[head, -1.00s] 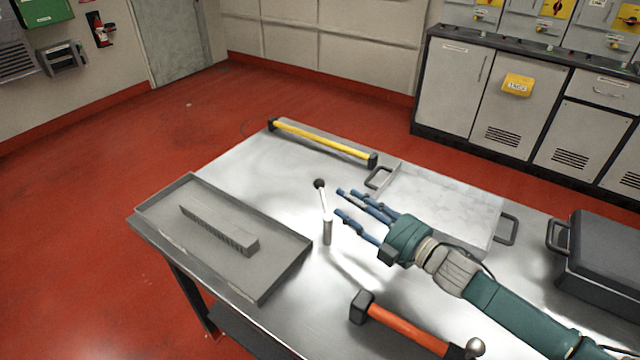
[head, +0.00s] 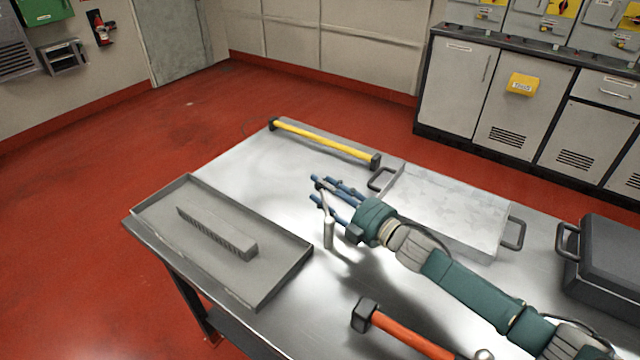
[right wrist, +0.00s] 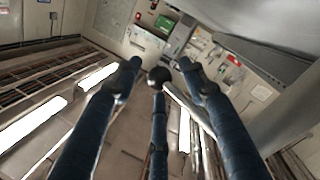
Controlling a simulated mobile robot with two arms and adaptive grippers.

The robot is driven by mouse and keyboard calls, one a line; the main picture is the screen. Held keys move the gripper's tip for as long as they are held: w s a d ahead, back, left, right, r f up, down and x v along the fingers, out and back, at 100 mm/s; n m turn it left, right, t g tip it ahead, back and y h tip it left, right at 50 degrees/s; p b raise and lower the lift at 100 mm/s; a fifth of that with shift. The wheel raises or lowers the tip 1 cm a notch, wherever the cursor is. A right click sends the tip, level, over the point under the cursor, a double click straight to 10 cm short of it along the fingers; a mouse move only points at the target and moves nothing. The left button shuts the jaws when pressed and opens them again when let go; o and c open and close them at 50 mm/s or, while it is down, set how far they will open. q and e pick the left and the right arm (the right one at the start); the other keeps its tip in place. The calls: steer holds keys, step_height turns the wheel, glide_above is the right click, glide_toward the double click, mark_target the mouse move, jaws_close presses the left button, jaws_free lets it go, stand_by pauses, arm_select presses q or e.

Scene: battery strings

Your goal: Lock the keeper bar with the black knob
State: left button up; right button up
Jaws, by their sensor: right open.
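The black knob (right wrist: 159,78) sits on a thin light lever, between the spread fingers of my right gripper in the right wrist view. In the head view the fingers partly cover it. The lever rises, slightly tilted, from a short metal post (head: 328,234) on the table. My right gripper (head: 319,189) is open, its blue fingers around the knob; whether they touch it I cannot tell. A yellow bar (head: 325,143) with dark end blocks lies along the table's far edge; I cannot tell if it is the keeper bar. My left gripper is not in view.
A grey tray (head: 285,283) with a ribbed grey block (head: 218,232) lies left of the post. A handled metal tray (head: 465,207) stands behind my right arm.

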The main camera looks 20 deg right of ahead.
steer(key=shift+x, duration=0.9)
steer(key=shift+c, duration=0.5)
jaws_close()
